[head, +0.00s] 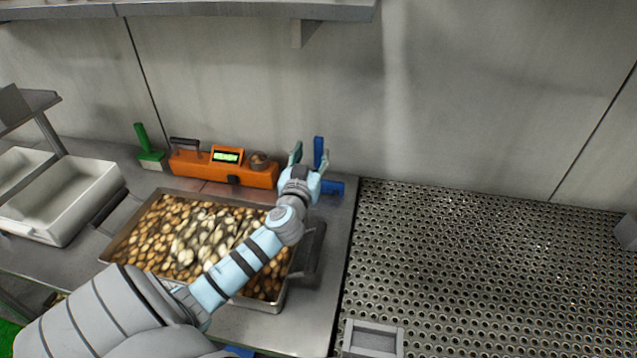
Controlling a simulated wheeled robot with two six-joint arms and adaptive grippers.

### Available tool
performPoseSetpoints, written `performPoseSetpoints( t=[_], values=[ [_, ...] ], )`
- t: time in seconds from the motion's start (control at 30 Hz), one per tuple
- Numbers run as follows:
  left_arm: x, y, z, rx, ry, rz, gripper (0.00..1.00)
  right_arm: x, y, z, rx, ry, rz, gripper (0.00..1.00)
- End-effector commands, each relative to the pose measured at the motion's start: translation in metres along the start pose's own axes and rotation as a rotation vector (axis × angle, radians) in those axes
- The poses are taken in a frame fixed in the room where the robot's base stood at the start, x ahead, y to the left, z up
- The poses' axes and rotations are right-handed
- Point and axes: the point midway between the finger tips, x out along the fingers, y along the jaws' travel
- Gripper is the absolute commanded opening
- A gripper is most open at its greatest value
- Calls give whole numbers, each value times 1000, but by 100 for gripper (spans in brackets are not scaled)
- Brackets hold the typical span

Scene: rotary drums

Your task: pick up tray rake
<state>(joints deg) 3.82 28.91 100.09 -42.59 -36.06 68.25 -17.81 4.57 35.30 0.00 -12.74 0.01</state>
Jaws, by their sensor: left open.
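A blue upright-handled tool (319,148) with a flat blue base stands at the back right of the steel counter; it looks like a tray rake. A similar green tool (149,154) stands at the back left. My left gripper (309,161) is open right at the blue tool, with its fingers near the handle. The gripper partly hides the tool's lower part, and I cannot tell whether they touch. My right gripper is out of view.
A metal tray (122,238) full of brown and pale pieces lies under my left arm. Behind it stands an orange device (193,165) with a green display. White bins (62,226) are at the left. A perforated metal surface (490,260) at the right is mostly clear.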

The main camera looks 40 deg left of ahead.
Motion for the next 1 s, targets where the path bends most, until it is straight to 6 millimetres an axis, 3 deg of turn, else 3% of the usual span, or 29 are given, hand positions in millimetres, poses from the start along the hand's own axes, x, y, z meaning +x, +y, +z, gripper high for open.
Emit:
performPoseSetpoints(
  t=[0.23, 0.47, 0.57, 0.77, 1.0],
  values=[
    [45, 5, 0, -2, 0, 2, 45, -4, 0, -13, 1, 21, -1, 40],
    [52, 6, 1, -1, -1, 5, 45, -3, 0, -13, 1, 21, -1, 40],
    [52, 6, 1, -1, -1, 5, 34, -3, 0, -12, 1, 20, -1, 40],
    [52, 6, 1, -1, -2, 5, 2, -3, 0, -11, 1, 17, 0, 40],
    [52, 7, 1, -1, -1, 5, 0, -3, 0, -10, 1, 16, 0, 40]
  ],
)
